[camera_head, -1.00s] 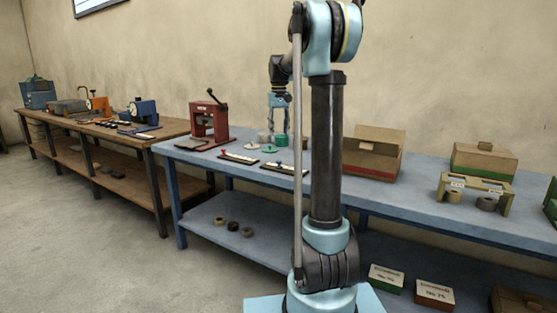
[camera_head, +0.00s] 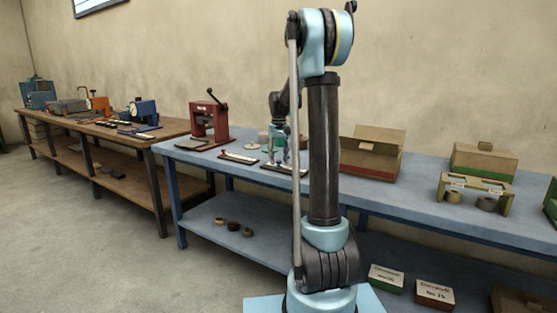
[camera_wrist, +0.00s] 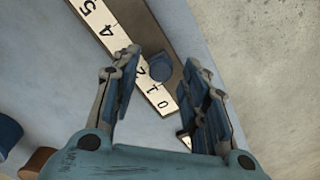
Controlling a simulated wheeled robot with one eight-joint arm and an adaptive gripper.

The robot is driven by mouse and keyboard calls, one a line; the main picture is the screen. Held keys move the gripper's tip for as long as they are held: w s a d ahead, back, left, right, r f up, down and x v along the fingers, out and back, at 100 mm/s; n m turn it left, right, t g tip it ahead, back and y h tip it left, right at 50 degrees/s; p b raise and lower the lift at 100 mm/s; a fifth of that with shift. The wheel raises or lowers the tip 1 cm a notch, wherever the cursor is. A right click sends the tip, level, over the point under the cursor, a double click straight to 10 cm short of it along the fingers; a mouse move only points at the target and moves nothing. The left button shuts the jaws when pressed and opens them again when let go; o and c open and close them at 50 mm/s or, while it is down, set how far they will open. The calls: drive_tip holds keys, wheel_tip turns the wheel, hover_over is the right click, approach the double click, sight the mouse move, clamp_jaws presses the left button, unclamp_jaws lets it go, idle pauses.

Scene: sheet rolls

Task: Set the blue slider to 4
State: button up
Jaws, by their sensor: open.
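The blue slider (camera_wrist: 160,74) is a small round knob on a dark track beside a white number scale (camera_wrist: 108,32) in the wrist view. The knob sits close to the 2 mark; the 4 lies farther up and left along the scale. My gripper (camera_wrist: 161,58) is open, with one finger on each side of the knob. I cannot tell whether either finger touches it. In the head view my gripper (camera_head: 278,156) is low over the slider board (camera_head: 292,171) on the blue table, and the knob cannot be made out there.
A second slider board (camera_head: 238,157) lies just left on the blue table (camera_head: 420,203). A red press (camera_head: 208,122) stands behind it, and an open cardboard box (camera_head: 370,160) stands to the right. In the wrist view, a blue round thing (camera_wrist: 8,132) and a brown one are at lower left.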

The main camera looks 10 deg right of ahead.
sight(291, 171)
clamp_jaws()
drive_tip(key=s+d, duration=0.4)
drive_tip(key=d, duration=0.1)
idle(0.3)
unclamp_jaws()
wheel_tip(291, 171, up, 12)
idle(0.6)
